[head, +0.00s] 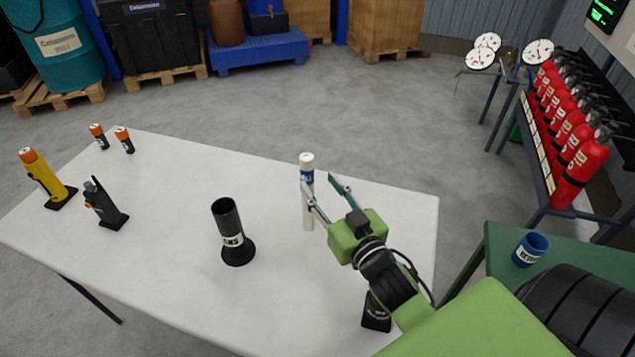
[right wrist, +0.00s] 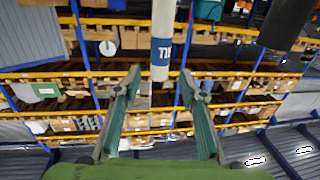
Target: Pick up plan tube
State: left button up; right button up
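The plan tube (head: 307,172) is a slim white tube with a blue label band, upright over the white table. It also shows in the right wrist view (right wrist: 163,22), entering from the top between the lines of the two fingers, its end near the fingertips. My right gripper (head: 317,184) is open, with its fingers pointing at the tube from the right. In the right wrist view the gripper (right wrist: 160,78) has its fingers spread apart, and nothing is clamped between them. I cannot tell whether a finger touches the tube. My left gripper is not in view.
A black flared holder (head: 228,218) stands mid-table. A black charger-like device (head: 103,203), a yellow torch (head: 40,172) and two orange-topped batteries (head: 97,137) stand left. A blue cup (head: 530,249) is on a green table at right. Red extinguishers (head: 580,155) fill a rack.

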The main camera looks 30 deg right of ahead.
aim_at(238, 250)
jog(key=k+j, duration=1.1)
jog(key=k, duration=0.2)
